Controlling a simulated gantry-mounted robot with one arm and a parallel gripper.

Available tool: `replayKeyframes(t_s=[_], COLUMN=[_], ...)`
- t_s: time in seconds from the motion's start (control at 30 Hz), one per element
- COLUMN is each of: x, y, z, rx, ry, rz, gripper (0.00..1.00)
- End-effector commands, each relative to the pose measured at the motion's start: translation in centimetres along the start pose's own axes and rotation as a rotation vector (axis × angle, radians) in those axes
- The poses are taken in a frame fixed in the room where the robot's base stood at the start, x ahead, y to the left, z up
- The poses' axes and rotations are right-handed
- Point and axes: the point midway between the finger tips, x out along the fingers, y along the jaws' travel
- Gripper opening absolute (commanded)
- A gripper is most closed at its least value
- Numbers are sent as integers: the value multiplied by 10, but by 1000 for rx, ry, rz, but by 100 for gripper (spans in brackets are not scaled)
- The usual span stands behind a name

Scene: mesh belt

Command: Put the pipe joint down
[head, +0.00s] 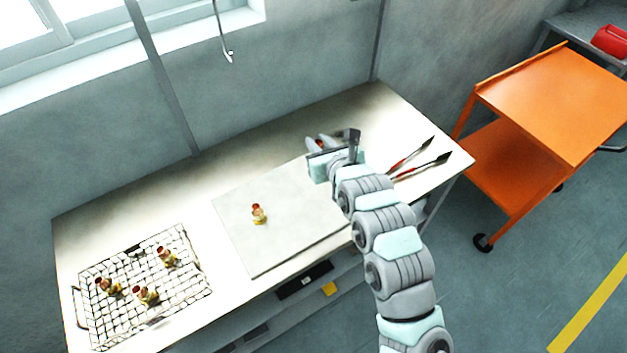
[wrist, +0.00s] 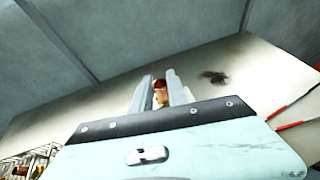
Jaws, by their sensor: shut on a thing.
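My gripper (head: 318,144) is over the back of the bench, near the far edge of the pale board (head: 290,235). In the wrist view, its two fingers (wrist: 160,82) are shut on a small pipe joint (wrist: 160,92) with a reddish-brown top and a yellowish lower part. In the head view the fingers mostly hide this joint. I cannot tell whether it touches the bench. Another pipe joint (head: 259,213) stands on the board. Three more pipe joints lie in the wire mesh basket (head: 200,262) at the left.
Two red-handled brushes (head: 408,158) lie right of my gripper. A dark smudge (wrist: 214,77) marks the bench top in the wrist view. The wall (head: 290,80) runs close behind. An orange cart (head: 555,95) stands right of the bench. Much of the board is bare.

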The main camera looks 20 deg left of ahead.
Motion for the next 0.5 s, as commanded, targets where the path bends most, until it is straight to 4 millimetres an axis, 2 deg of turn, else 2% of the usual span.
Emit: replayKeyframes(t_s=[0.03, 0.23, 0.33, 0.5], x=[6, 25, 31, 35], y=[1, 1, 0, -1], z=[-15, -60, -74, -82], rx=[5, 4, 4, -1], ry=[2, 2, 0, -3], rz=[1, 2, 0, -2], gripper=[0, 0, 0, 0])
